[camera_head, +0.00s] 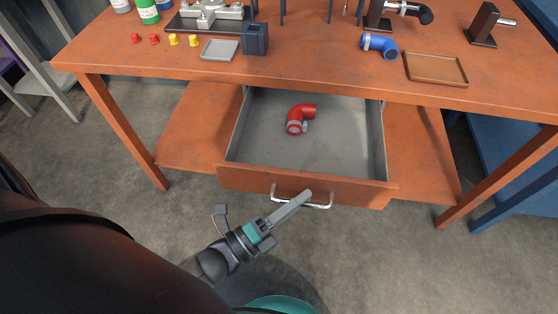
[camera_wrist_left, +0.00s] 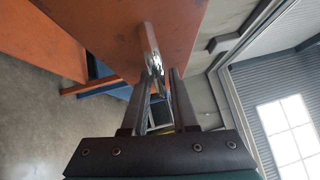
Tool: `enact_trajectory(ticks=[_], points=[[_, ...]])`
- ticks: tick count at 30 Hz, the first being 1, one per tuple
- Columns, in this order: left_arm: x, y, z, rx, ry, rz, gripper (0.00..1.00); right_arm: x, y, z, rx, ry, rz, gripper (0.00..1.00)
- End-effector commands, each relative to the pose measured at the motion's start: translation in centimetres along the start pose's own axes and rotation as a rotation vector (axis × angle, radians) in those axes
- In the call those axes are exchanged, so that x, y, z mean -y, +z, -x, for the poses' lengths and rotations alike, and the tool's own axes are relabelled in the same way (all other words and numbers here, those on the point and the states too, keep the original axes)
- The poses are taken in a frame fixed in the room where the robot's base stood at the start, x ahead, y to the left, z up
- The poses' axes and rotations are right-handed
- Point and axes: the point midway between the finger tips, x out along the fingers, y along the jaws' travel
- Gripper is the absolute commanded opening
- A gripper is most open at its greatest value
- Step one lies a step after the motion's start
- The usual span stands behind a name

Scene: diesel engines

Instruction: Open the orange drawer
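The orange drawer (camera_head: 240,178) of the workbench stands pulled out, its grey inside showing. A bent metal handle (camera_head: 318,206) is on its front; it also shows in the left wrist view (camera_wrist_left: 151,45). My left gripper (camera_head: 305,196) is at the handle, its fingers overlapping it in the head view. In the left wrist view, the fingers (camera_wrist_left: 160,78) are parted, with the handle's lower end between their tips. A narrow gap shows, so they look open around the handle; firm contact cannot be made out. My right gripper is not in view.
A red elbow pipe (camera_head: 299,119) lies in the drawer. The orange bench top (camera_head: 330,75) carries a blue elbow pipe (camera_head: 380,45), a brown tray (camera_head: 436,68) and a dark blue box (camera_head: 256,39). Lower shelves (camera_head: 195,135) flank the drawer. Bare floor lies in front.

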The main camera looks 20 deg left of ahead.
Motion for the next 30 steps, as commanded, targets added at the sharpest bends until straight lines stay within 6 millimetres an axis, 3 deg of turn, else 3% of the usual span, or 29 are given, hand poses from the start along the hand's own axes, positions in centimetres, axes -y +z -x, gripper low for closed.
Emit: enact_trajectory(ticks=[8, 21, 30], points=[[0.0, 0.0, 1.1, 0.0, 0.003, 0.0, 0.27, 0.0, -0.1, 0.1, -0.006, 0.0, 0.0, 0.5], [0.0, 0.0, 10.9, 0.0, 0.006, 0.001, 0.27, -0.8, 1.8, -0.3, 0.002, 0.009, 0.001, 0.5], [0.0, 0.0, 14.9, 0.0, 0.002, 0.0, 0.27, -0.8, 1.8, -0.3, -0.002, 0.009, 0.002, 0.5]])
